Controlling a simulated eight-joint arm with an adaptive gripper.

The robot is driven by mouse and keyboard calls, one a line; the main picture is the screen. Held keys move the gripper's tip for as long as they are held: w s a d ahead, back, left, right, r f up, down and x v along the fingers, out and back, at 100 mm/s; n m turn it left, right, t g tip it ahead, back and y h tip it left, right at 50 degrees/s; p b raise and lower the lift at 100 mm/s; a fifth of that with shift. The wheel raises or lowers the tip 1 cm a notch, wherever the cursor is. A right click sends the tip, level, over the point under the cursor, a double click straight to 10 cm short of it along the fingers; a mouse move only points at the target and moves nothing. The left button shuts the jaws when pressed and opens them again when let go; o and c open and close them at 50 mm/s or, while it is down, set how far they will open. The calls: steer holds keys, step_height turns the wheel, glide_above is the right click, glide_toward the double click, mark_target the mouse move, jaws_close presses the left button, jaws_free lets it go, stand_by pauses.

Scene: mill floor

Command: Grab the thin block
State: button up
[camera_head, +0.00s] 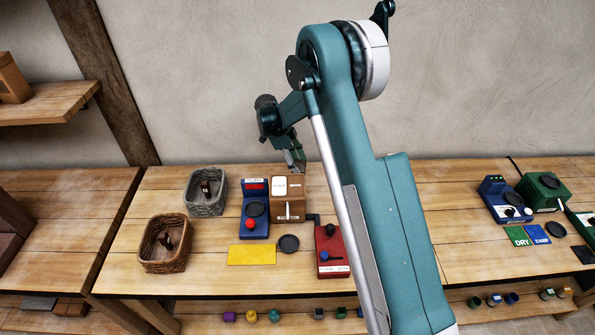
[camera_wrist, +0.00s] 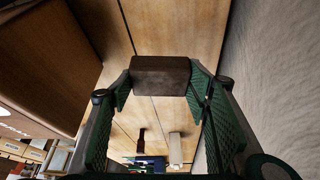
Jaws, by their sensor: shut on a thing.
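A dark brown rectangular block (camera_wrist: 161,76) sits between the green fingertips of my gripper (camera_wrist: 160,82) in the wrist view. The fingers are shut on it, one at each end. In the head view my gripper (camera_head: 294,159) is above the back edge of the bench, just behind the brown machine (camera_head: 288,207). The block is not clear there; my arm and the small size hide it. Whether it is the thin block I cannot tell from its shape alone.
A grey basket (camera_head: 206,208) and a brown wicker basket (camera_head: 149,264) stand at left, each with a dark item inside. A blue device (camera_head: 255,225), a yellow card (camera_head: 251,255), a black disc (camera_head: 289,244) and a red device (camera_head: 331,266) are on the bench. The wall is close behind.

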mark_target(298, 165)
steer(key=shift+r, duration=2.45)
steer(key=shift+d, duration=0.1)
